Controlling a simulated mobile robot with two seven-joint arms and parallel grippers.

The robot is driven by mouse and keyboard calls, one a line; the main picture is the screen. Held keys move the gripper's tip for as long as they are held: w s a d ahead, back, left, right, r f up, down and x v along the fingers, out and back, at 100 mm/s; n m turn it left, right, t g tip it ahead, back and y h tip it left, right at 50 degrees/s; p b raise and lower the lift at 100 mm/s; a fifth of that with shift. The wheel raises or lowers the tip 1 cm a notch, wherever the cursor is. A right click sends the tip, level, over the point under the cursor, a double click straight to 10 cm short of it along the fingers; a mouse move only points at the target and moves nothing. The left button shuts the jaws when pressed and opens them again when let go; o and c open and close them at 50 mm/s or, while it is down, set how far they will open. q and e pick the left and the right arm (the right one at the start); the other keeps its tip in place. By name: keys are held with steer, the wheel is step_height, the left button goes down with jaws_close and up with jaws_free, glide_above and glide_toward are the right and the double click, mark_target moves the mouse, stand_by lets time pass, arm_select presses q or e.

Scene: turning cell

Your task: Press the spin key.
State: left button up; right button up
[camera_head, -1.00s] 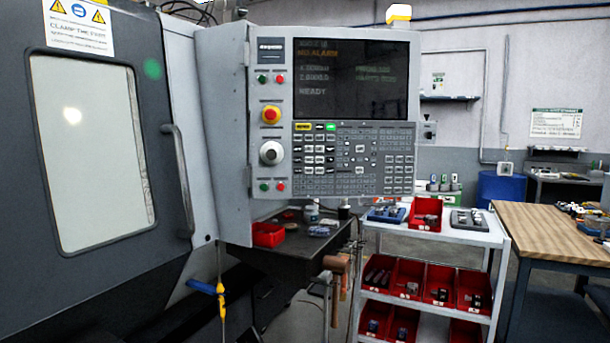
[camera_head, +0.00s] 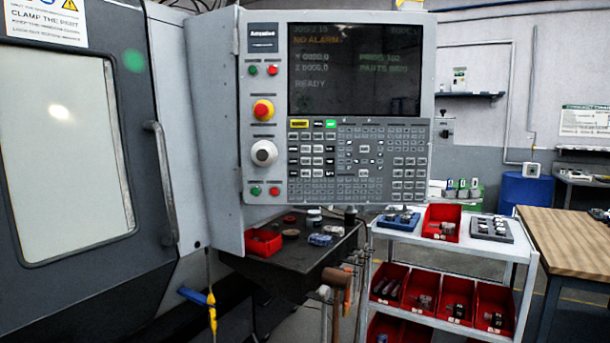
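The control panel (camera_head: 336,110) of the lathe stands in the middle of the head view. Its screen (camera_head: 355,70) is lit and reads "NO ALARM" and "READY". Below the screen is the key field (camera_head: 358,163) with many small keys; one green key (camera_head: 331,124) and one yellow key (camera_head: 299,124) stand out in its top row. The key labels are too small to read, so I cannot tell which one is the spin key. A red emergency button (camera_head: 263,110) and a grey knob (camera_head: 264,153) sit left of the keys. Neither of my grippers shows.
The closed machine door (camera_head: 140,110) with its handle (camera_head: 163,175) is at the left. A dark bench (camera_head: 300,262) with a red bin (camera_head: 263,242) is below the panel. A white cart (camera_head: 480,247) with red bins and a wooden table (camera_head: 575,235) stand at right.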

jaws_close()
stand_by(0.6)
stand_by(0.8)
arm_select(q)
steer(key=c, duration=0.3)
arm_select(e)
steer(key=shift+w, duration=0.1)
